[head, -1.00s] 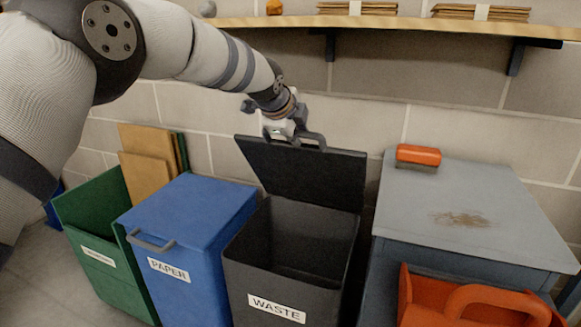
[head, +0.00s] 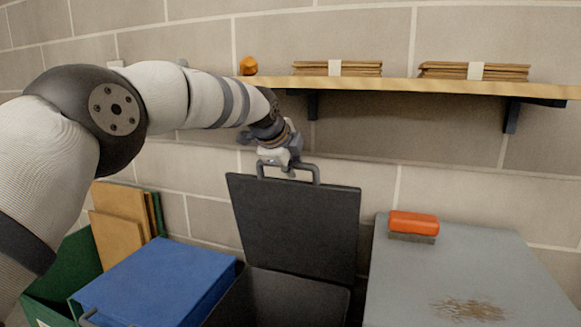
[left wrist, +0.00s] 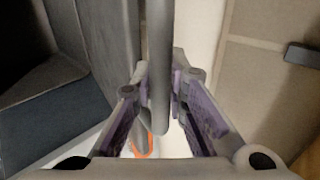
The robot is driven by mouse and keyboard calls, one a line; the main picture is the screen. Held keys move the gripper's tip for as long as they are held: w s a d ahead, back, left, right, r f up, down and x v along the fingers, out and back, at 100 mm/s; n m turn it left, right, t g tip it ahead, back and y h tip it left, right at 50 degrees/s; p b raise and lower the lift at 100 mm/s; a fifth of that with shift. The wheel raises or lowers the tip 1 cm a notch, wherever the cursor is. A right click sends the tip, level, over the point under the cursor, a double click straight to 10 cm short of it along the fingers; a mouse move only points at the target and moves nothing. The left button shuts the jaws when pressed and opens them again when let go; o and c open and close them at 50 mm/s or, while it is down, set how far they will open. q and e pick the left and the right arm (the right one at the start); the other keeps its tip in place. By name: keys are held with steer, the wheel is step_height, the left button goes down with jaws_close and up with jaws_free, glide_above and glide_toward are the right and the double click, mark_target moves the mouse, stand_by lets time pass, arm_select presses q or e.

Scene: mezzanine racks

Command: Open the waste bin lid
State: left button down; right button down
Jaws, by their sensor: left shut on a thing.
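The dark grey waste bin (head: 285,301) stands below, cut off by the bottom edge of the head view. Its lid (head: 300,225) stands raised at the back, near upright, in front of the wall. The lid's grey handle (head: 317,172) is at its top edge. My left gripper (head: 279,164) is at the handle's left part, shut on it. In the left wrist view the handle bar (left wrist: 160,80) runs between the fingers of my left gripper (left wrist: 162,95). My right gripper is not in view.
A blue bin (head: 160,280) with a closed lid and a green bin (head: 60,262) holding cardboard stand to the left. A grey cabinet (head: 450,270) with an orange-topped brush (head: 413,224) stands right. A wooden shelf (head: 400,86) runs above the lid.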

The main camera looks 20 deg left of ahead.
arm_select(q)
steer(key=shift+d+f, duration=0.1)
steer(key=c, duration=1.6)
jaws_free()
steer(key=shift+s+r, duration=0.1)
steer(key=shift+r, duration=0.1)
steer(key=v, duration=1.1)
steer(key=shift+s+r, duration=0.2)
steer(key=shift+s, duration=0.1)
